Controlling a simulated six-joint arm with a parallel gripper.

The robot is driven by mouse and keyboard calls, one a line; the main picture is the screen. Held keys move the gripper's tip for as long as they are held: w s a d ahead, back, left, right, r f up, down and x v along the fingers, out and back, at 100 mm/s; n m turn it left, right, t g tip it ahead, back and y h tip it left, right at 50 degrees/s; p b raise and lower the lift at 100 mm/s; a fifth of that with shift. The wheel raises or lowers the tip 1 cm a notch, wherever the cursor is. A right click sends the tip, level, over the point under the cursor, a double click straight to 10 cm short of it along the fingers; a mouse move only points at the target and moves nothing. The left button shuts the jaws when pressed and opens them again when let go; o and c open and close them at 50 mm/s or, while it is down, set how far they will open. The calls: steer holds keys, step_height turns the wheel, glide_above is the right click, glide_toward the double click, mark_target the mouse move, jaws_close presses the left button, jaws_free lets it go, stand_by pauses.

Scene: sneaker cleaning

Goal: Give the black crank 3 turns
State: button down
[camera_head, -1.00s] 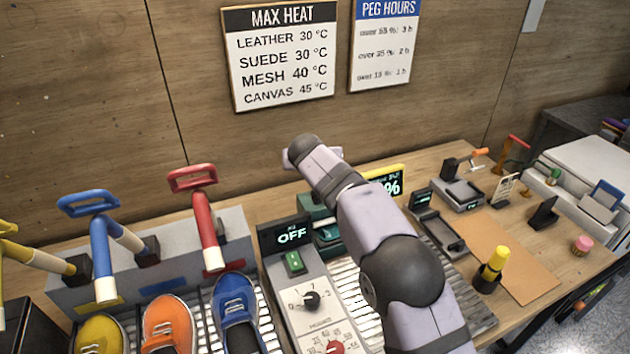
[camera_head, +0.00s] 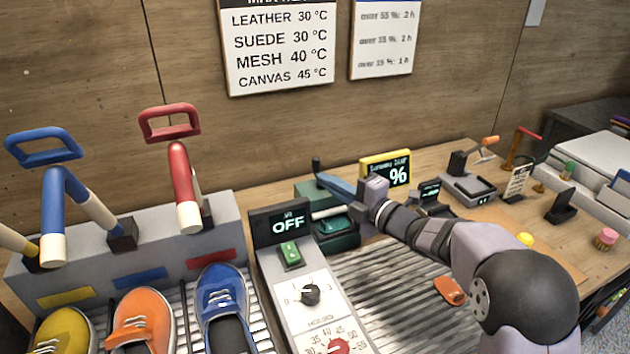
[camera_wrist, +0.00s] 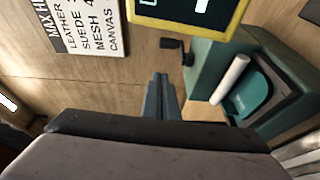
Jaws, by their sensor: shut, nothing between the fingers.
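The black crank (camera_head: 316,165) stands up at the left end of a dark green box (camera_head: 312,192) behind the drying rack. In the wrist view, the crank (camera_wrist: 188,58) sticks out from the side of the green box (camera_wrist: 213,65), its knob pointing left. My gripper (camera_head: 322,178) is shut and empty, its blue-grey fingers beside the crank in the head view. In the wrist view, the fingertips (camera_wrist: 160,78) are together, below and left of the crank. A gap shows there between fingertips and knob; depth is hard to tell.
A yellow-framed display (camera_head: 386,170) stands behind the green box, close to my gripper. A control panel (camera_head: 292,255) reading OFF is in front. Yellow, orange and blue sneakers (camera_head: 222,300) are at left under coloured handles. An orange piece (camera_head: 450,290) lies on the metal rack (camera_head: 385,300).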

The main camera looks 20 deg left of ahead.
steer(key=shift+n+g+y, duration=0.3)
steer(key=shift+n, duration=0.2)
steer(key=p+x, duration=0.1)
steer(key=x, duration=0.4)
steer(key=s+f+p+x, duration=0.1)
steer(key=x, duration=0.2)
steer(key=shift+w+a+p, duration=0.1)
steer(key=shift+a+p, duration=0.25)
steer(key=shift+w+d+p, duration=0.6)
steer(key=shift+w+d, duration=0.25)
steer(key=shift+w, duration=0.3)
steer(key=shift+w+d, duration=0.4)
steer(key=shift+w, duration=0.05)
steer(key=shift+a+f+m+t+b, duration=0.15)
steer(key=shift+m+t+b, duration=0.15)
steer(key=shift+t+b, duration=0.3)
steer(key=shift+m+h+b, duration=0.3)
steer(key=shift+h+b, duration=0.05)
steer(key=shift+h, duration=0.05)
steer(key=shift+m+t+h+b, duration=0.3)
steer(key=shift+m+t+b, duration=0.1)
steer(key=shift+t+b, duration=0.45)
